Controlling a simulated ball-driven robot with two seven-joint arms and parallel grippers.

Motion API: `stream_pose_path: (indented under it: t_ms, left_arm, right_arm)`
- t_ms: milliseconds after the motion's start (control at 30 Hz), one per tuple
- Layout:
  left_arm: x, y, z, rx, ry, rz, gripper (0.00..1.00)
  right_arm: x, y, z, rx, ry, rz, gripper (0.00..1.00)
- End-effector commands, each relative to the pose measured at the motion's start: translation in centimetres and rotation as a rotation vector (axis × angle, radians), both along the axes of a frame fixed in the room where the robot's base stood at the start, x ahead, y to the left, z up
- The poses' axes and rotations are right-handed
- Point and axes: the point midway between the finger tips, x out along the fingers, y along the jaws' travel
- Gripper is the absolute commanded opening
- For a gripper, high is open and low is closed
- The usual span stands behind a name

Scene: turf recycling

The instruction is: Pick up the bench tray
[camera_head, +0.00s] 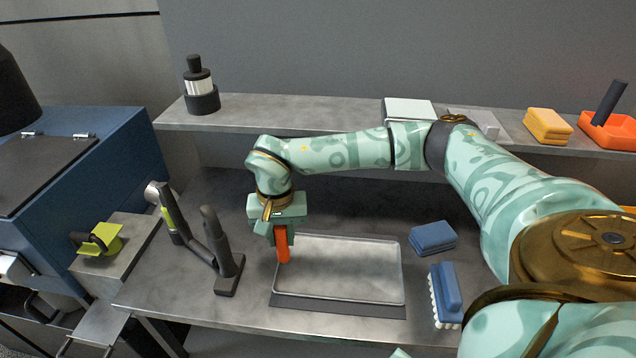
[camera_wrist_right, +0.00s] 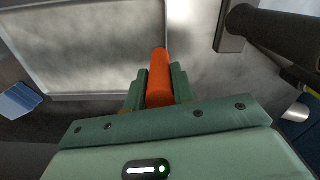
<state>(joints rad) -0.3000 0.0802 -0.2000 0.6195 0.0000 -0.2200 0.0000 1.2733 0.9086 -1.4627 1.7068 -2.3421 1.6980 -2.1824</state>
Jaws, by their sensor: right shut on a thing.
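The bench tray (camera_head: 345,268) is a shallow rectangular metal tray with a pale rim, on or just above a dark mat (camera_head: 337,305) on the bench. Part of it shows at the upper left of the right wrist view (camera_wrist_right: 85,50). My right gripper (camera_head: 283,232) is at the tray's left edge, pointing down. It is shut on an upright orange bar (camera_head: 283,246), which also shows between the fingers in the right wrist view (camera_wrist_right: 160,78). I cannot tell whether the bar is joined to the tray. My left gripper is not in view.
A dark stand with handles (camera_head: 227,265) is just left of the tray. A blue sponge (camera_head: 433,237) and a blue brush (camera_head: 446,293) lie to its right. A shelf (camera_head: 310,110) with several items runs behind. A blue machine (camera_head: 75,190) stands at left.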

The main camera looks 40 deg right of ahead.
Motion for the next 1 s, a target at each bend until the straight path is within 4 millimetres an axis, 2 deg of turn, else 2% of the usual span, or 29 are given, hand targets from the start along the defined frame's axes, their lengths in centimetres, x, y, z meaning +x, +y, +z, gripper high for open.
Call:
stream_pose_path:
  t_ms: [233, 400, 667, 800, 1000]
  left_arm:
    - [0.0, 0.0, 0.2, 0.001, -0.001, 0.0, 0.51]
    - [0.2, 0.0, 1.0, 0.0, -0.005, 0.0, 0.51]
    - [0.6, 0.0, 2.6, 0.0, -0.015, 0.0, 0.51]
    - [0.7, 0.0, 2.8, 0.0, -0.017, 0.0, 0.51]
    - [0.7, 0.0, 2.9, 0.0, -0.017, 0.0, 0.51]
  right_arm:
    - [0.1, 0.0, 0.9, 0.0, -0.002, 0.0, 0.0]
    - [0.1, 0.0, 3.8, 0.0, -0.006, 0.0, 0.0]
    - [-3.3, 4.5, 10.0, 0.001, -0.006, 0.007, 0.0]
    - [-5.6, 7.7, 11.2, 0.0, -0.003, 0.008, 0.0]
    - [-7.6, 10.4, 12.6, 0.0, -0.001, 0.003, 0.0]
